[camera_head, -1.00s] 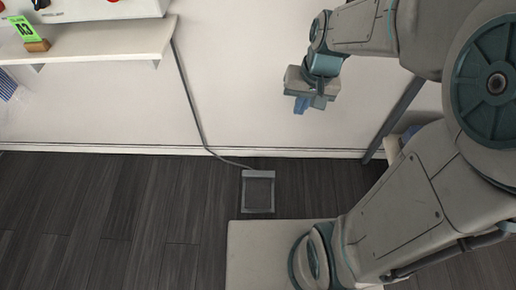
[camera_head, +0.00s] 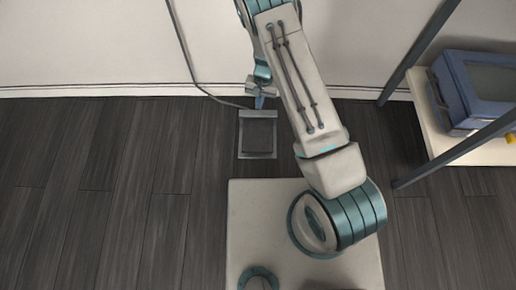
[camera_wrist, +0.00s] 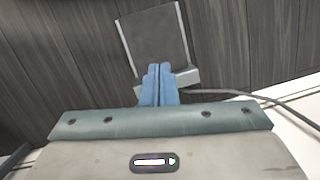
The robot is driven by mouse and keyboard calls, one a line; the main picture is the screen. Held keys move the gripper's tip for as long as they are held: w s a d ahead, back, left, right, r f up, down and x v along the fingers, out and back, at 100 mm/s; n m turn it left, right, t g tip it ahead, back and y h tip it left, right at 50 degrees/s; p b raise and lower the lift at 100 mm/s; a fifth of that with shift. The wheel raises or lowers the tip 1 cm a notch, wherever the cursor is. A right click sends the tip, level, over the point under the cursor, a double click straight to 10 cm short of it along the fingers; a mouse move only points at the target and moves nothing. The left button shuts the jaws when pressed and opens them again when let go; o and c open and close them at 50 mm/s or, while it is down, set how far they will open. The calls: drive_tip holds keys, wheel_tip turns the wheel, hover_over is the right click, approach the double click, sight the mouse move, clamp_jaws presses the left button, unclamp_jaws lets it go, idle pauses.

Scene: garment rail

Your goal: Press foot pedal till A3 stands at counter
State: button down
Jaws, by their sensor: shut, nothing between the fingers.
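The foot pedal (camera_head: 257,136) lies on the dark floor near the wall, a flat dark plate in a pale frame with a cable at its wall side. My gripper (camera_head: 260,102) is low beside the pedal's wall-side end in the head view. In the wrist view, its blue fingers (camera_wrist: 159,70) are shut together and empty, overlapping the pale end bar of the pedal (camera_wrist: 155,38). I cannot tell whether the fingertips touch the pedal. The counter and the A3 tag are out of view now.
A shelf rack with grey posts (camera_head: 425,45) stands at the right, holding a blue box-shaped device (camera_head: 480,88). The pedal's cable (camera_head: 190,62) runs up the white wall. Floor to the left of the pedal is clear.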

drive_tip(key=b, duration=0.3)
approach(258, 142)
drive_tip(key=shift+w+a+r+g+h, duration=0.25)
drive_tip(key=shift+w+a+g+h, duration=0.05)
drive_tip(key=shift+a+h, duration=0.1)
drive_tip(key=shift+b+x, duration=1.9)
drive_tip(key=shift+x, duration=1.6)
